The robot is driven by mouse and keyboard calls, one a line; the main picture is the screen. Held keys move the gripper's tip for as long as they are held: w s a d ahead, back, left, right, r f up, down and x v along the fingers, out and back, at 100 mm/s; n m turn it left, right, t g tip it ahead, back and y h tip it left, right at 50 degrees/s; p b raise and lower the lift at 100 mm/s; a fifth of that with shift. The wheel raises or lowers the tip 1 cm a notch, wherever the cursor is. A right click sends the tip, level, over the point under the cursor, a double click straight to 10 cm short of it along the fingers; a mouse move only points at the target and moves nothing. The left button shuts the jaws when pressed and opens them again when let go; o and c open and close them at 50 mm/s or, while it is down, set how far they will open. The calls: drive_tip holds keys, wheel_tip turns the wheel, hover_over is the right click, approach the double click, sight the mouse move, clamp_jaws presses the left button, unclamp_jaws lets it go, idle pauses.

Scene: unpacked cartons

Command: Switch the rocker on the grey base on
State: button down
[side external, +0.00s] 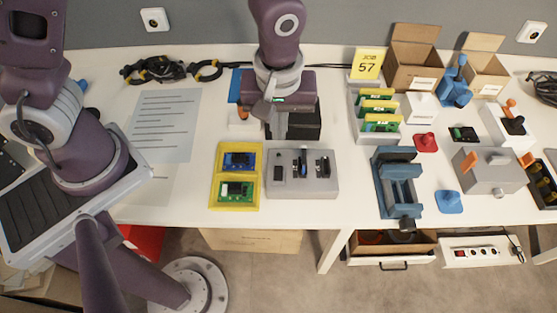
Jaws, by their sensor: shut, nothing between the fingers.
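A light grey base (327,188) lies on the white table near the middle front edge. Dark fittings are set in its top, one with a blue part; they are too small to tell which is the rocker or how it is tilted. My gripper (268,110) is shut and empty, above the table behind the grey base and apart from it. It covers part of a black box (304,125). A second grey box (488,180) with an orange lever (470,161) stands at the right.
A yellow tray (214,190) with a blue and a green board sits close left of the grey base. A dark blue vise-like fixture (398,175) stands to its right. A rack of green cards (379,112), cartons (412,68) and a yellow sign (367,64) are behind.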

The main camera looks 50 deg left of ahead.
sight(278, 169)
drive_tip(key=f, duration=0.9)
drive_tip(key=w+a+f, duration=0.1)
drive_tip(key=f, duration=0.4)
drive_tip(key=shift+a, duration=0.1)
drive_tip(key=shift+w+a+f, duration=0.1)
drive_tip(key=shift+f, duration=0.1)
drive_tip(key=shift+s+d+r, duration=0.15)
drive_tip(key=shift+s+d, duration=0.45)
drive_tip(key=shift+s, duration=0.05)
